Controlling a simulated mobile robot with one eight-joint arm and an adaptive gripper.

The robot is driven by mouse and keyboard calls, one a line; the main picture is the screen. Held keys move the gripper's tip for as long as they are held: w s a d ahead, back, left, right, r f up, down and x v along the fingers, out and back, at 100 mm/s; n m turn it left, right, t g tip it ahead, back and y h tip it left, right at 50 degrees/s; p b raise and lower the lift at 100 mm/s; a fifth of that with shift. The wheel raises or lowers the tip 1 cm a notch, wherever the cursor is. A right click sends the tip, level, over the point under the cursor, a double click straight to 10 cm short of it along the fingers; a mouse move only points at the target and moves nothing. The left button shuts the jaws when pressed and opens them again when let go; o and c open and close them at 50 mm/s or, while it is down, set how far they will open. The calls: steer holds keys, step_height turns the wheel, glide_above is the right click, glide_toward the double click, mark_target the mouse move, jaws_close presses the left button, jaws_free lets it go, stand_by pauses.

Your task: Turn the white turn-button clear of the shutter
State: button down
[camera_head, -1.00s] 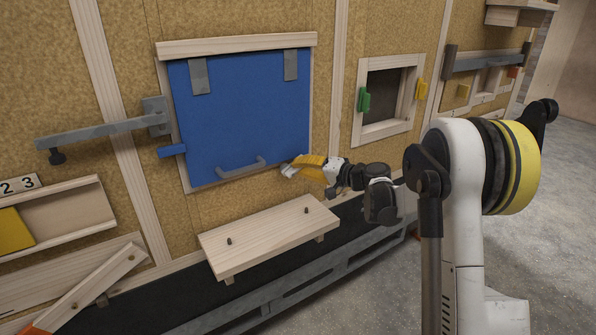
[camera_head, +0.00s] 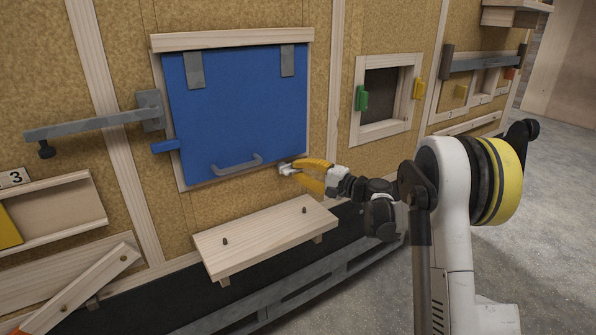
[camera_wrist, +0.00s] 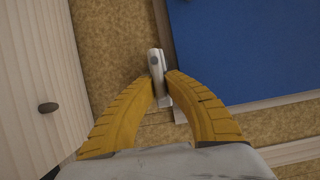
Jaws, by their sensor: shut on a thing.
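The blue shutter (camera_head: 235,115) hangs closed in its wooden frame, with a grey handle (camera_head: 238,166) low on it. The white turn-button (camera_head: 285,169) is by the shutter's lower right corner. My gripper (camera_head: 292,168) reaches it from the right, its yellow fingers shut on it. In the wrist view the button (camera_wrist: 156,64) stands between the fingertips (camera_wrist: 160,82), with a round pivot head showing on it. The blue shutter (camera_wrist: 250,50) lies just right of the button there. Part of the button is hidden by the fingers, and I cannot tell whether it overlaps the shutter.
A wooden shelf with two pegs (camera_head: 265,235) juts out below the shutter. A grey bar (camera_head: 90,125) and a blue tab (camera_head: 166,146) are at the left. A small framed window (camera_head: 385,97) with green and yellow buttons is at the right.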

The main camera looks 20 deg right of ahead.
steer(key=c, duration=1.5)
jaws_free()
steer(key=shift+a, duration=0.1)
steer(key=shift+o, duration=0.2)
steer(key=v, duration=1.2)
